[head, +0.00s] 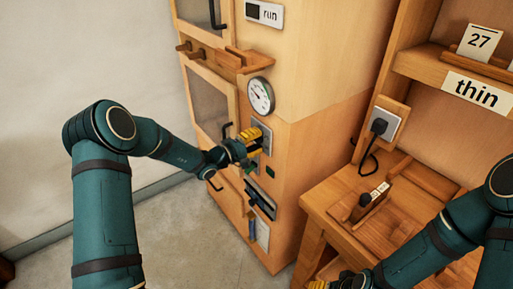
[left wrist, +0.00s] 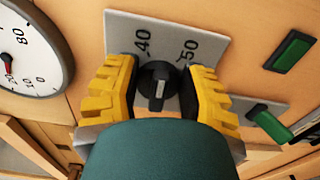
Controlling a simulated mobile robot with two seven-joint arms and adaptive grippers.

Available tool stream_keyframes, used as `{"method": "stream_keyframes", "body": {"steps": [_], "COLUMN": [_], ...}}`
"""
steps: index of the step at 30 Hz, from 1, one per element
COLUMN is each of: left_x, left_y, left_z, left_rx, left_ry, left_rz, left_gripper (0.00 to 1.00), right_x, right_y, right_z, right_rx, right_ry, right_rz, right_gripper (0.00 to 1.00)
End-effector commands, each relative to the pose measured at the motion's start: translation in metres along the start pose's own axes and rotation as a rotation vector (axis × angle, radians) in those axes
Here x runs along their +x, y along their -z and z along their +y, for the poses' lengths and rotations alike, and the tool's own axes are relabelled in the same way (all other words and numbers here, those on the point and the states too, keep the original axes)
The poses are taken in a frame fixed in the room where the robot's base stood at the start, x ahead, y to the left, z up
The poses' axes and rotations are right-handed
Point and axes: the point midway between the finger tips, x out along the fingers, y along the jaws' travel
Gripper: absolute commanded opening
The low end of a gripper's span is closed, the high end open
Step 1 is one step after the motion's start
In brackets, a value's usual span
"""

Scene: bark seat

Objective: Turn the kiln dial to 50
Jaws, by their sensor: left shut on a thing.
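The kiln dial is a black knob (left wrist: 158,86) on a grey plate (left wrist: 122,32) marked 40 and 50; both numbers show above the knob in the left wrist view. A pale mark runs along the knob, but I cannot tell exactly which number it points to. My left gripper (head: 256,137) is at the plate on the kiln front (head: 325,65). Its yellow fingers (left wrist: 157,98) are shut on the knob, one on each side. The rest of the plate is hidden behind the gripper. A bit of my right gripper (head: 318,285) shows at the bottom edge of the head view.
A round gauge (head: 260,96) sits above the dial; its red needle shows in the left wrist view (left wrist: 10,68). A green button (left wrist: 289,51) and a green switch (left wrist: 270,124) are close to the gripper. A wooden bench (head: 325,199) with a plugged-in cord stands right of the kiln.

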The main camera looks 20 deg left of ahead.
Motion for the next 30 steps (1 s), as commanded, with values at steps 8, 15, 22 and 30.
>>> {"method": "stream_keyframes", "body": {"steps": [8, 15, 22, 30], "left_x": [0.0011, 0.0012, 0.0009, 0.0010], "left_y": [-0.0004, 0.0002, 0.0013, 0.0016], "left_z": [-0.0018, -0.0027, -0.0035, -0.0035], "left_rx": [0.254, 0.427, 0.529, 0.576], "left_ry": [-0.003, -0.002, -0.003, -0.004], "left_rz": [-0.002, -0.002, 0.000, 0.000], "left_gripper": [0.07, 0.07, 0.07, 0.07], "right_x": [0.0113, 0.0113, 0.0113, 0.0113], "right_y": [0.0016, 0.0018, 0.0017, 0.0016], "right_z": [0.0042, 0.0041, 0.0041, 0.0042], "right_rx": [-0.001, -0.001, -0.001, -0.001], "right_ry": [0.000, 0.000, 0.000, 0.000], "right_rz": [0.007, 0.007, 0.007, 0.007], "right_gripper": [0.62, 0.62, 0.62, 0.62]}}
